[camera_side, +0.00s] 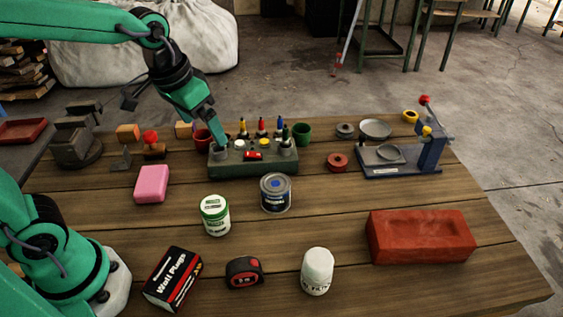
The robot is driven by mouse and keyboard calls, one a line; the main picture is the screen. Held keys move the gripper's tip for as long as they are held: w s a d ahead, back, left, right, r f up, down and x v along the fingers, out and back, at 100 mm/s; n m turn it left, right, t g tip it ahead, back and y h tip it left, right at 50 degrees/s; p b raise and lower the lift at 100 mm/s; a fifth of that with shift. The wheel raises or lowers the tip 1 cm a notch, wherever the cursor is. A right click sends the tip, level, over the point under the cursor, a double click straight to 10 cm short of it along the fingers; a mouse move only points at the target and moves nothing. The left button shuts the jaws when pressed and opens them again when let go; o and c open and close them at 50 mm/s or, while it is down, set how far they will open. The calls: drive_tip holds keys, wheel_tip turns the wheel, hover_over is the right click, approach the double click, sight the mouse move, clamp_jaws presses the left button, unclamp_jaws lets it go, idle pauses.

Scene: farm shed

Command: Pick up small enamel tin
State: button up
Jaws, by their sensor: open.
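A small blue and silver tin (276,192) stands upright in the middle of the wooden table, in front of the green control box; it looks like the enamel tin. My gripper (217,140) is open, pointing down by the left end of the green control box (235,168), behind and left of the tin and apart from it. I cannot tell whether its fingertips touch the box.
A green and white jar (215,216) stands just left of the tin. A tape measure (244,273), a white pot (317,271) and a black box (173,278) are at the front. A red brick (420,238) lies right. Table between tin and brick is clear.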

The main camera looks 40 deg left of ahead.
drive_tip(key=w+d+f+g, duration=0.2)
drive_tip(key=w+d+f, duration=0.2)
drive_tip(key=w+f, duration=0.15)
drive_tip(key=m+g, duration=0.1)
hover_over(276, 182)
drive_tip(key=f, duration=0.7)
drive_tip(key=shift+s+a, duration=0.2)
drive_tip(key=shift+a, duration=0.1)
drive_tip(key=shift+w+d+f, duration=0.2)
drive_tip(key=shift+d+f, duration=0.05)
drive_tip(key=shift+f, duration=0.25)
drive_tip(key=shift+s+f, duration=0.1)
drive_tip(key=shift+f, duration=3.8)
drive_tip(key=c, duration=1.3)
drive_tip(key=shift+r, duration=0.2)
